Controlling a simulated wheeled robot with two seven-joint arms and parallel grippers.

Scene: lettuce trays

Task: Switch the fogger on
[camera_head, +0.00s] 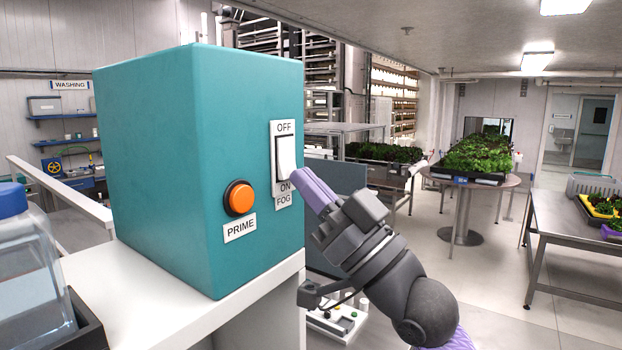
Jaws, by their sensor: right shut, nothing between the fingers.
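The fogger box (160,160) is a teal cabinet standing on a white counter. Its right face carries a white rocker switch (286,156) on a plate marked OFF above, ON and FOG below. The rocker's lower end seems to stand out from the plate. An orange round button (239,198) labelled PRIME is to the lower left of the switch. My right gripper (311,188) has purple fingers, shut and empty, pointing up and left, with the tips just right of the ON label. I cannot tell whether they touch the plate. My left gripper is out of view.
The white counter (130,293) extends under the box. A clear bottle with a blue cap (22,250) stands in a dark tray at the left edge. A round table (490,180) with lettuce and a metal table (570,225) are at the right, with open floor between.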

